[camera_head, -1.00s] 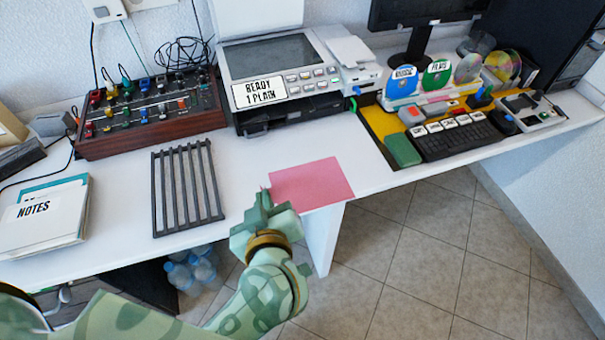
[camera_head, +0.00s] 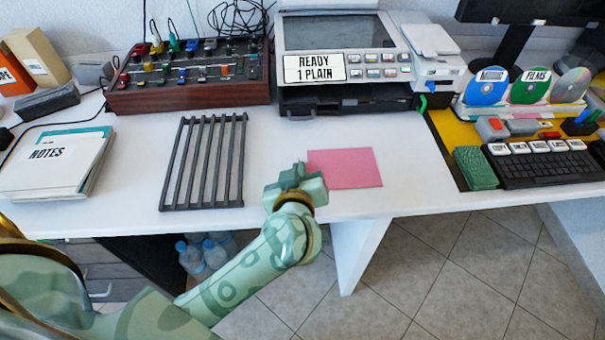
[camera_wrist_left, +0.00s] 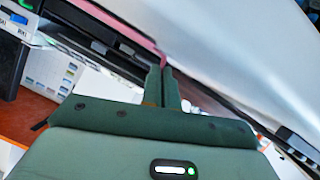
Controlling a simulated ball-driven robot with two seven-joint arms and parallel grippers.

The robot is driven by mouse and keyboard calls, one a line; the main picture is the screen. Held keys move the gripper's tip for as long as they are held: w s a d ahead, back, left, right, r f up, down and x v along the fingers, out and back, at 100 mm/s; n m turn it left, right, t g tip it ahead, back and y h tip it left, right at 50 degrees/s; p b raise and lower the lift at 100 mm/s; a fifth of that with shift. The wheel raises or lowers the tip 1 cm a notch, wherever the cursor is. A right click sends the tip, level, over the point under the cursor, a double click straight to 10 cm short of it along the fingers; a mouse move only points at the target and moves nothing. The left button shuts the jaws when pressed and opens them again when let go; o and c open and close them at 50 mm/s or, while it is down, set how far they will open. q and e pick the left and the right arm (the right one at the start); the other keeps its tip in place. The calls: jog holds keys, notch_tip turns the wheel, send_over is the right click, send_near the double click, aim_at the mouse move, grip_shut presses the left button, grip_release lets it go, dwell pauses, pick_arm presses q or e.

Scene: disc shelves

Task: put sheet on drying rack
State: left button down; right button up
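The pink sheet (camera_head: 345,168) appears flat and level over the white desk in the head view, right of the rack. I cannot tell if it is raised. My left gripper (camera_head: 300,172) is at its left end. In the left wrist view the fingers (camera_wrist_left: 163,85) are close together, with the sheet's pink edge (camera_wrist_left: 130,32) running to their tips, so they look shut on it. The dark drying rack (camera_head: 205,160), with several parallel bars, lies on the desk to the gripper's left. My right gripper is not in view.
A printer (camera_head: 345,65) and a mixer box (camera_head: 190,78) stand behind. Papers marked NOTES (camera_head: 55,160) lie left of the rack. A keyboard (camera_head: 548,168) and green block (camera_head: 475,168) are at right. Bare desk (camera_head: 265,150) separates rack and sheet.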

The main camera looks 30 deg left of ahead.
pick_arm(q)
jog(key=c, duration=1.7)
grip_release()
jog(key=shift+f, duration=0.1)
